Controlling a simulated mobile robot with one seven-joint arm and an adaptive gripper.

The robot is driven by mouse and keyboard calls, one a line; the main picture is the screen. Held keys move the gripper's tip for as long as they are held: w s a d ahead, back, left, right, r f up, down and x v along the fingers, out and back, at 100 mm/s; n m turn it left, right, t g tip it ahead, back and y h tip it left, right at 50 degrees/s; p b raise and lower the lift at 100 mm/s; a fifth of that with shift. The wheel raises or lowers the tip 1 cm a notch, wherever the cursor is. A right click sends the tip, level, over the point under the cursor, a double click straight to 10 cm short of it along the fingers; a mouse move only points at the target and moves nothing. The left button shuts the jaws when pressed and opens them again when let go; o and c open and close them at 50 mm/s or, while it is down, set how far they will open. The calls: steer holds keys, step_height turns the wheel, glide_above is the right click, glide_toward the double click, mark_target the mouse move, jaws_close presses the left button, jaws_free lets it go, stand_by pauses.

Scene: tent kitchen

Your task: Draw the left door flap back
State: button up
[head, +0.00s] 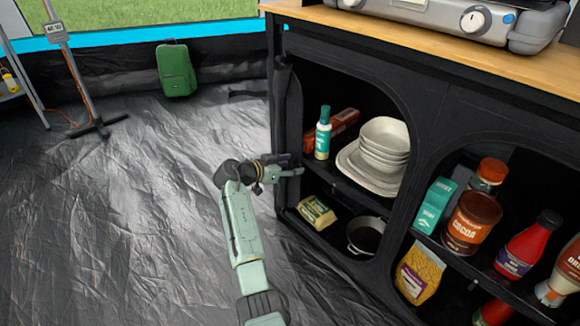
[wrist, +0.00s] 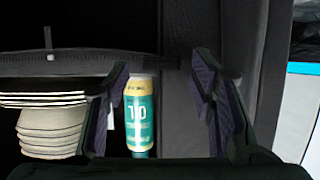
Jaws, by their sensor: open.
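The left door flap (head: 289,112) is a dark fabric strip along the left edge of the black cabinet's left opening, folded to the side, so the shelves behind show. My gripper (head: 293,166) is open beside the lower part of this strip, at the opening's left edge. In the wrist view my gripper (wrist: 162,100) has its fingers spread apart, with dark grey fabric (wrist: 185,115) and the oil bottle (wrist: 140,110) showing beyond the gap. I cannot tell whether the fingers touch the flap.
Inside the left opening stand the teal oil bottle (head: 323,135), stacked bowls (head: 384,135), a yellow-green pack (head: 316,213) and a dark pan (head: 366,236). The right opening holds a cocoa tin (head: 472,222) and bottles.

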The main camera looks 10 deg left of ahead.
steer(key=v, duration=1.2)
steer(key=shift+c, duration=0.4)
